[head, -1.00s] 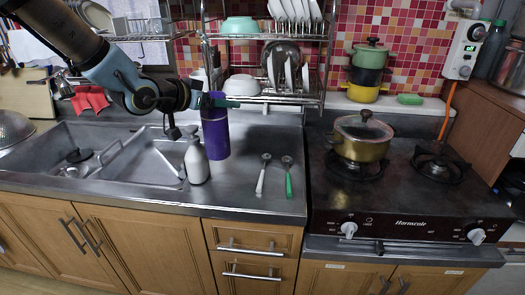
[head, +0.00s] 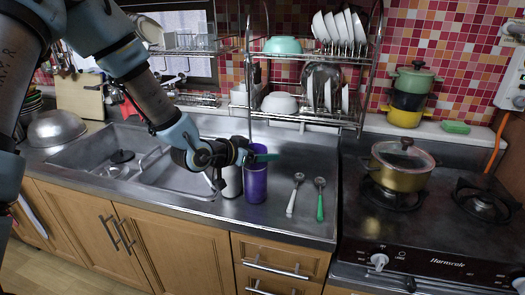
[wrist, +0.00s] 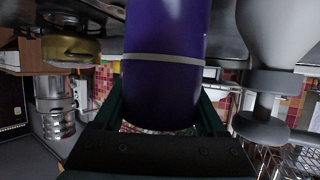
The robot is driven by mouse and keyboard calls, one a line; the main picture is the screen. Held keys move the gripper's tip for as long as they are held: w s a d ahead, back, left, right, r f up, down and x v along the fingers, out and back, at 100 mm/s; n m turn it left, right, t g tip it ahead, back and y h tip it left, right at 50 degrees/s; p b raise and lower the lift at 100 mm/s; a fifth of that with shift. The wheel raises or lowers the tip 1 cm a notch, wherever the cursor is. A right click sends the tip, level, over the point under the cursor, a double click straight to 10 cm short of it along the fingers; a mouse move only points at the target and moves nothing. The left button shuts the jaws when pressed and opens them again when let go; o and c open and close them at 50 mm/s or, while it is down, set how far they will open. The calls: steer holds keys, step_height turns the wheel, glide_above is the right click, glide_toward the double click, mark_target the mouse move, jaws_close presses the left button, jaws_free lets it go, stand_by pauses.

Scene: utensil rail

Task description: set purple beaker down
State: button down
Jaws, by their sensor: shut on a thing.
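The purple beaker (head: 256,184) is upright at the steel counter, just right of the sink. In the wrist view the beaker (wrist: 165,30) fills the middle, with a pale band around it, between the two fingers. My gripper (head: 262,157) is shut on it near its top, reaching in from the left. Whether the beaker's base touches the counter I cannot tell for certain; it looks at or very near the surface.
A white bottle (head: 231,180) stands close on the beaker's left, partly behind my gripper. Two spoon-like utensils, one white-handled (head: 294,195) and one green-handled (head: 320,200), lie to the right. The dish rack (head: 300,117) rises behind. Bare counter lies between beaker and utensils.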

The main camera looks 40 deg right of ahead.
jaws_free()
stand_by(0.3)
steer(key=b+v, duration=0.3)
steer(key=v, duration=0.9)
